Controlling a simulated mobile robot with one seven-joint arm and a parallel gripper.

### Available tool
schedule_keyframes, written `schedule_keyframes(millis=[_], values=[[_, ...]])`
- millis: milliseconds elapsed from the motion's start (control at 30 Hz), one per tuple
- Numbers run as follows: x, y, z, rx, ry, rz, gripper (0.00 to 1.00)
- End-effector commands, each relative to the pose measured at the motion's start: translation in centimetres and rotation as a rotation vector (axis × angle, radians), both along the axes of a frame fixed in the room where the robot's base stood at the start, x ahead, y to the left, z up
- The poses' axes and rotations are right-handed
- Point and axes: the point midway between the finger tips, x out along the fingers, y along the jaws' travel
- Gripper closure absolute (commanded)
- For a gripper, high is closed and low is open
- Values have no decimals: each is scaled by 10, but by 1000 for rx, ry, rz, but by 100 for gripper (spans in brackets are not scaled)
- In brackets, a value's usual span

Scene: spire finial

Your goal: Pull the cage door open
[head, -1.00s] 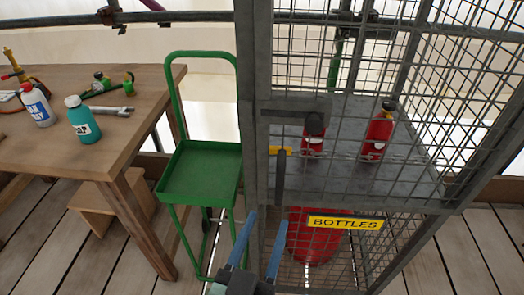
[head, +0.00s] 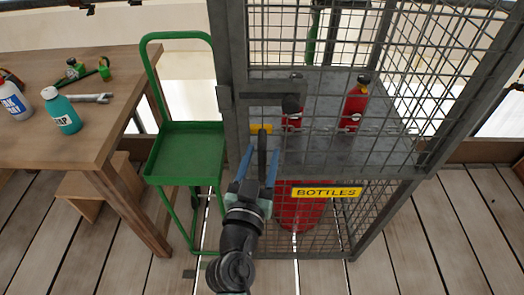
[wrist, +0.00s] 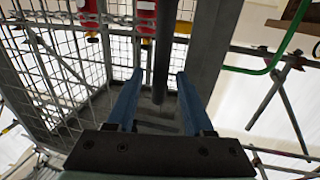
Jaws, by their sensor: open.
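The cage door (head: 340,150) is a grey wire-mesh panel in a steel frame and looks shut. A dark vertical bar handle (head: 262,150) hangs on its left side, just below a yellow piece. My gripper (head: 260,158) is open at the handle, with one blue finger on each side of the bar. In the wrist view the handle (wrist: 164,55) also runs between the spread fingertips (wrist: 158,76), nearer the right finger. I cannot tell whether either finger touches it.
A green trolley (head: 185,152) stands close left of the cage. A wooden table (head: 100,130) with bottles and a wrench is farther left. Inside the cage are red bottles (head: 355,105) on a shelf and a larger red cylinder (head: 298,210) below. A chain (head: 350,130) crosses the mesh.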

Motion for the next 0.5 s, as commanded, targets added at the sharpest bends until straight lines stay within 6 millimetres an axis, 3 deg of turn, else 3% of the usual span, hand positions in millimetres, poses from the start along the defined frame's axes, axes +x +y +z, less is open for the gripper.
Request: schedule_keyframes(millis=[367, 400, 500], values=[[7, -2, 0, 0, 0, -1, 48], [7, -2, 0, 0, 0, -1, 50], [7, -2, 0, 0, 0, -1, 68]])
